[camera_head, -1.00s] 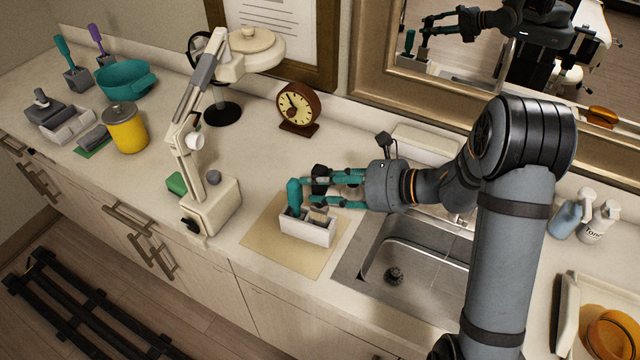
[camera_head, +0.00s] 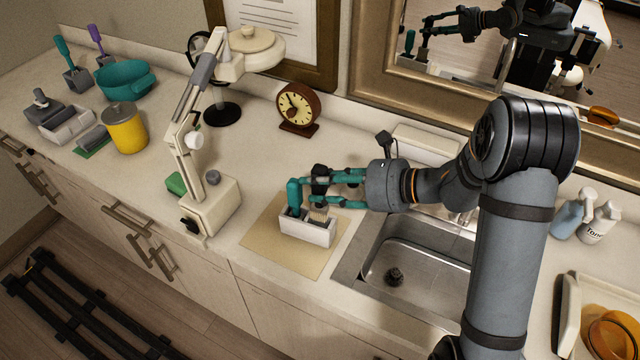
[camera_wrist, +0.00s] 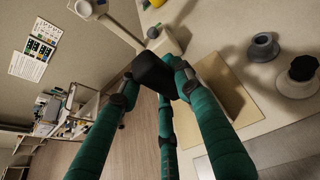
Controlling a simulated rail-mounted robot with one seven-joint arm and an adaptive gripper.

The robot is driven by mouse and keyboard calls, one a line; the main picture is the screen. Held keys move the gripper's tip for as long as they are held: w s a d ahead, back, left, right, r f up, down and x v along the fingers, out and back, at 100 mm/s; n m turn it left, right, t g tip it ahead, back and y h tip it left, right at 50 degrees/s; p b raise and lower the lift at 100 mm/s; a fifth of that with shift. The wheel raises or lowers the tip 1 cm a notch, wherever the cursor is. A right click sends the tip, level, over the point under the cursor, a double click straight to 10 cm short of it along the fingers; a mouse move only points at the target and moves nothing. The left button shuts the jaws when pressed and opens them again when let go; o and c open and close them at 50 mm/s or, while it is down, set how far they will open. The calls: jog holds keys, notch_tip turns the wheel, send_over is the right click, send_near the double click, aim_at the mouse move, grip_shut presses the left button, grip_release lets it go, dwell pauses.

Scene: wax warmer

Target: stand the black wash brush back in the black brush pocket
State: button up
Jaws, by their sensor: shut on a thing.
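My gripper (camera_head: 318,188), with teal fingers, is shut on a black piece (camera_head: 320,171), which I take to be the wash brush's handle. In the wrist view the black piece (camera_wrist: 153,72) sits between the fingertips. Below it a pale bristled block (camera_head: 318,213) shows at the opening of a white rectangular holder (camera_head: 305,232). The fingers partly cover the block. I cannot tell whether it is inside the holder or just above it. The holder stands on a beige mat (camera_head: 262,243). I cannot make out a black brush pocket.
A steel sink (camera_head: 420,275) lies right of the mat. A cream lamp base (camera_head: 212,208) stands to the left, and a brown clock (camera_head: 298,108) behind. Further left are a yellow canister (camera_head: 125,128), a teal bowl (camera_head: 123,80), and grey cups holding teal (camera_head: 76,75) and purple (camera_head: 104,58) handled tools.

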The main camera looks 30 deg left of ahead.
aim_at(321, 206)
jog(key=shift+f+b, duration=3.5)
jog(key=shift+b, duration=0.65)
dwell(1.8)
jog(key=o, duration=1.3)
jog(key=shift+o, duration=0.2)
jog(key=shift+p+v, duration=0.3)
jog(key=shift+v, duration=0.6)
